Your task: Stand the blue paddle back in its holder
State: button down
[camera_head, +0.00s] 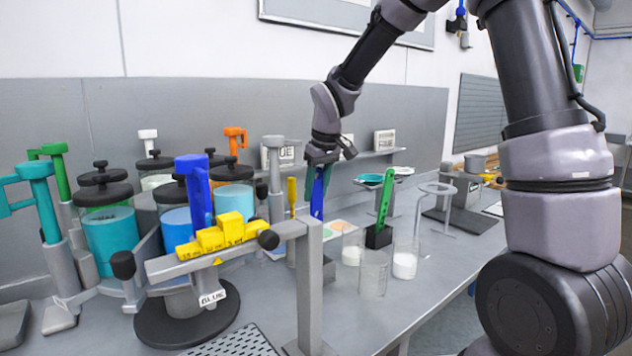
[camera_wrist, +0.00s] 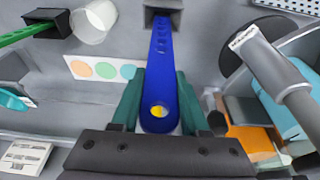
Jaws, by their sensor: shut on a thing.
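My gripper (camera_head: 320,162) is shut on the blue paddle (camera_head: 318,192) and holds it by its upper end, roughly upright, above the bench. In the wrist view the blue paddle (camera_wrist: 161,75) runs away from between the green fingertips (camera_wrist: 160,105), with a hole near the gripped end. Its far end meets the opening of a grey block-shaped holder (camera_wrist: 163,4); I cannot tell whether it is inside. In the head view a dark block (camera_head: 329,269), likely this holder, shows beside a grey post, which hides the paddle's lower end.
A green paddle (camera_head: 386,200) stands in a black holder (camera_head: 378,238) to the right, among clear beakers (camera_head: 373,273). A grey stand (camera_head: 309,300) with a yellow stepped block (camera_head: 222,235) is in front. Lidded drums (camera_head: 108,238) with coloured handles fill the left. Front right bench is clear.

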jog(key=shift+f, duration=1.9)
jog(key=shift+c, duration=1.6)
grip_release()
jog(key=v, duration=1.1)
jog(key=shift+f, duration=0.1)
